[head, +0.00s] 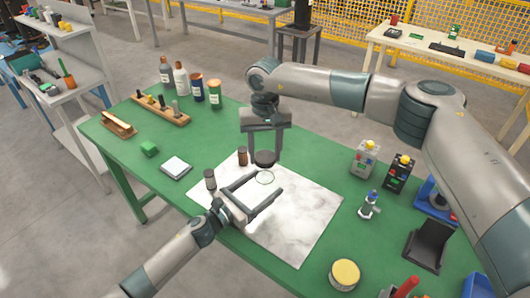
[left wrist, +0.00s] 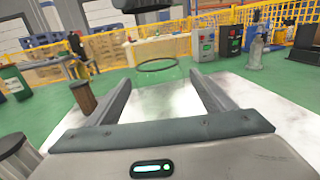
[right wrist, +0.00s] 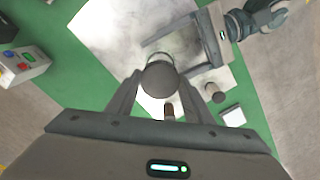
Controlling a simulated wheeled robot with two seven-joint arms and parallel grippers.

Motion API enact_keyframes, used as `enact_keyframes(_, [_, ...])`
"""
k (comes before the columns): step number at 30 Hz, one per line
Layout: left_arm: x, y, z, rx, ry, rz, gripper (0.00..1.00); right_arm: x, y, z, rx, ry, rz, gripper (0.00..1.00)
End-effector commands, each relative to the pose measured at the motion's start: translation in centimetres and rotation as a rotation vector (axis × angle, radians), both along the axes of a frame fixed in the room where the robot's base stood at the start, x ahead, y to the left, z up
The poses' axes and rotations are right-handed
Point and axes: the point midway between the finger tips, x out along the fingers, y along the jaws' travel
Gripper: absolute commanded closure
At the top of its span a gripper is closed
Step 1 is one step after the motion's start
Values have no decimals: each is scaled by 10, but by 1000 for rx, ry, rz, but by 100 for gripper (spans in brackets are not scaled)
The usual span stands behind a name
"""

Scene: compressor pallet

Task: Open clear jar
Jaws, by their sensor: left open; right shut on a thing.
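The clear jar (head: 265,178) stands on the white marbled sheet; its mouth looks uncovered. In the left wrist view its rim and glass (left wrist: 158,68) show just beyond the fingertips. A dark round lid (head: 264,158) is above the jar, apart from it. My right gripper (head: 264,150), pointing down, is shut on the lid, which also shows in the right wrist view (right wrist: 160,78) covering part of the jar. My left gripper (head: 264,183) is open, low over the sheet, with its fingers to either side of the jar; contact is not visible.
Two small dark-capped brown jars (head: 242,156) (head: 210,179) stand close to the left gripper. The sheet's front part (head: 290,235) is clear.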

Motion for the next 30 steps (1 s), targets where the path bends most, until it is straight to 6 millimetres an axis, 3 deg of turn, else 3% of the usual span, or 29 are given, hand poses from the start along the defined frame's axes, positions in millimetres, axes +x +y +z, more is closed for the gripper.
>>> enact_keyframes(17, [-65,66,-3,1,2,1,24,0,0,-23,0,0,0,80])
enact_keyframes(30, [-75,76,0,0,1,0,24,0,0,-25,0,0,0,80])
